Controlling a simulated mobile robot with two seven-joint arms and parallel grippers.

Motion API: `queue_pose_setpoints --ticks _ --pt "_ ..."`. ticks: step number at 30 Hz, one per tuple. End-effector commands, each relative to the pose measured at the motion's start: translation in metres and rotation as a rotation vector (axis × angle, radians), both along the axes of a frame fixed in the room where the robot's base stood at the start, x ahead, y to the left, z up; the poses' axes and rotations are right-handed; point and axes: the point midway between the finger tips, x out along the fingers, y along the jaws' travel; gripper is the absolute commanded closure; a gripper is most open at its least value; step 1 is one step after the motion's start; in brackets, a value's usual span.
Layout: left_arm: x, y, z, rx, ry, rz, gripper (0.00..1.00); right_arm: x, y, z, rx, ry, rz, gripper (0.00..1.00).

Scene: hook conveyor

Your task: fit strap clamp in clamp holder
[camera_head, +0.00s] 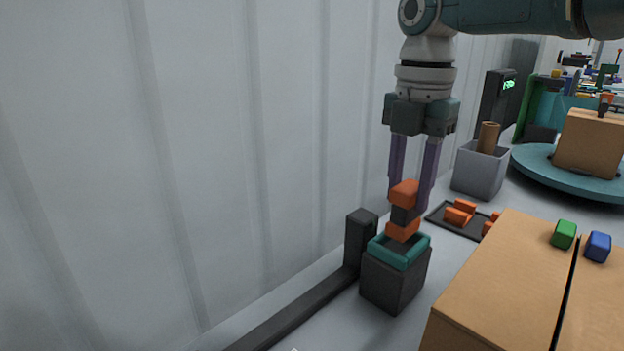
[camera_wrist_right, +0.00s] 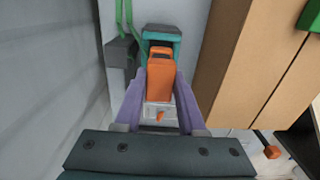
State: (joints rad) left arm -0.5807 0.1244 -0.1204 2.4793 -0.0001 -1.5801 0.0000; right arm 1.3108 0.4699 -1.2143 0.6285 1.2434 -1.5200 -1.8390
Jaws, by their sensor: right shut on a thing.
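The strap clamp (camera_head: 404,194), orange with a dark middle band, is held upright between the purple fingers of my right gripper (camera_head: 412,199). The clamp holder (camera_head: 393,284) is a dark block with a teal rim on top. The clamp's lower orange end overlaps the rim's back part in the head view; I cannot tell whether it is inside the opening or just above it. In the right wrist view, the orange clamp (camera_wrist_right: 160,80) lies between the fingers, with the holder's teal rim (camera_wrist_right: 162,31) beyond it. My left gripper is not in view.
A dark post (camera_head: 359,238) stands beside the holder, near the corrugated wall. A dark tray (camera_head: 440,218) with orange pieces and a grey bin (camera_head: 478,174) are behind. A cardboard box (camera_head: 500,285) is close on the right, with green (camera_head: 563,234) and blue blocks on top.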

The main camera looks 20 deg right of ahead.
Motion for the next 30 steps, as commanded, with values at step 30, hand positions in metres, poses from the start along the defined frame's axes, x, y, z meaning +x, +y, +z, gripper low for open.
queue_pose_setpoints --ticks 30 --pt "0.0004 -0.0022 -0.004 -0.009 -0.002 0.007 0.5 0.0007 -0.0004 -0.0057 0.0 0.0 0.0 1.0"
